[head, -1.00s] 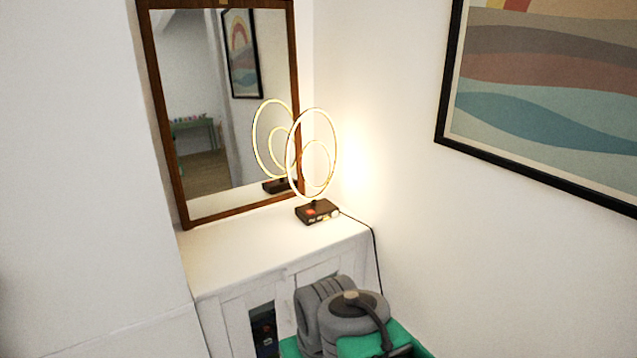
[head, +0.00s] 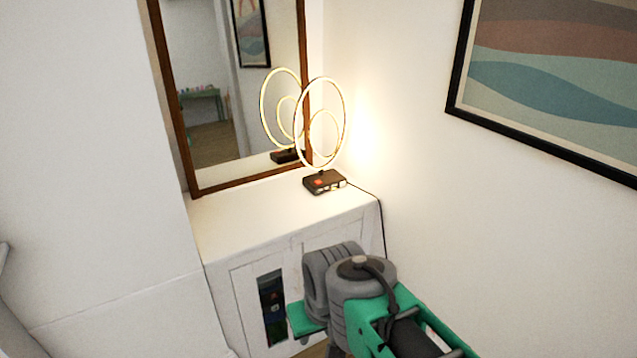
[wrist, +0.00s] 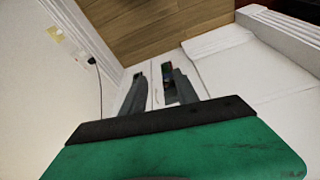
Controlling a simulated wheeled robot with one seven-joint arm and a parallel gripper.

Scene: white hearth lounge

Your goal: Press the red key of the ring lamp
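The ring lamp (head: 322,122) stands upright and lit on the right part of the white cabinet top. Its two glowing rings rise from a small dark base (head: 333,186). The red key (head: 319,181) is on the top of that base, towards its left side. In the wrist view my gripper (wrist: 155,88) shows two dark fingers spread apart with nothing between them, in front of the white cabinet doors. The lamp is not in the wrist view. In the head view my arm is in front of the cabinet, lower than the lamp, and the fingers cannot be made out.
The white cabinet (head: 240,218) has a dark glass pane in its door. A wood-framed mirror (head: 205,100) stands behind the lamp and reflects it. A black cord (head: 381,215) drops at the cabinet's right side. A framed picture (head: 550,80) hangs on the right wall. The cabinet top left of the lamp is clear.

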